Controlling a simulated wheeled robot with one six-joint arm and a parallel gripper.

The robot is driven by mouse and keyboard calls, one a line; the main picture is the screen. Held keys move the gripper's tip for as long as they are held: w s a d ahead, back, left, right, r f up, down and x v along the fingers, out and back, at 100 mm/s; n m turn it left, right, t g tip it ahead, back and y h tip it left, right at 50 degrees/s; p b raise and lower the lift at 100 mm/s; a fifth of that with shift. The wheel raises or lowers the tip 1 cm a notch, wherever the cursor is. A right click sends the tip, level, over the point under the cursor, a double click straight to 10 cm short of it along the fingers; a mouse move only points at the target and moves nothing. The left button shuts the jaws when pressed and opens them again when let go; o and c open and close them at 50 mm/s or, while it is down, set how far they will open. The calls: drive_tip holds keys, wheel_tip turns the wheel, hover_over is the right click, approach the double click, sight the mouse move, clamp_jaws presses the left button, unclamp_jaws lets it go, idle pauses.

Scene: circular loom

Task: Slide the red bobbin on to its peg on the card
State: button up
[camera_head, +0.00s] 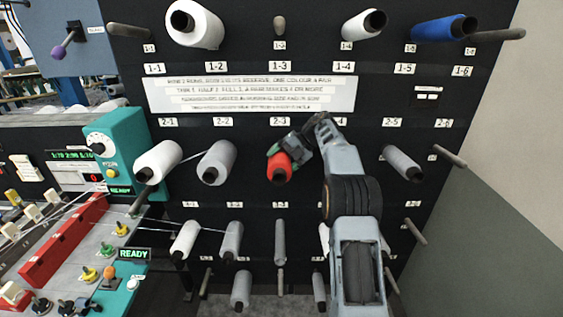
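The red bobbin (280,166) is near the middle of the black peg board, just below label 2-3, with its dark-cored end facing me.
White bobbins (195,24), grey bobbins (217,162) and a blue bobbin (438,28) fill many pegs. Bare pegs include 1-3 (280,25), 1-6 (500,35) and one under 2-6 (448,156). My arm hides part of the board right of centre. A teal control box (112,150) stands left.

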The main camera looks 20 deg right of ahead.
sight(288, 155)
drive_tip(key=o, duration=0.3)
drive_tip(key=shift+o, duration=0.2)
drive_tip(key=shift+v, duration=3.75)
